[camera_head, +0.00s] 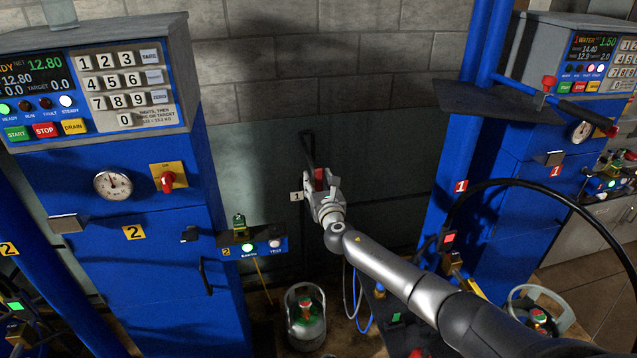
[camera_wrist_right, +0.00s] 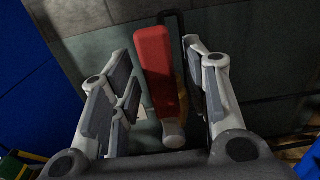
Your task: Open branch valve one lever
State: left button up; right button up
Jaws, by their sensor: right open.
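A red lever handle (camera_wrist_right: 155,70) stands in front of the dark wall panel. It also shows as a small red patch (camera_head: 320,178) in the head view, beside a white tag marked 1 (camera_head: 296,197). My right gripper (camera_head: 325,190) is at the lever, its fingers hiding part of it. In the right wrist view the gripper (camera_wrist_right: 162,72) is open, with one finger on each side of the red handle. A gap shows on the left; whether the right finger touches is unclear. A pale round knob sits at the handle's lower end. My left gripper is not in view.
Blue scale station 2 (camera_head: 165,270) stands left, blue station 1 (camera_head: 500,200) right. A black hose (camera_head: 520,183) arches at right, near my right arm. A gas cylinder (camera_head: 305,318) stands on the floor below the gripper. Another red-ended lever (camera_head: 585,113) is at upper right.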

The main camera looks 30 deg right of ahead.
jog(key=shift+s, duration=0.1)
jog(key=v, duration=1.1)
jog(key=shift+s+a, duration=0.2)
jog(key=shift+s, duration=0.2)
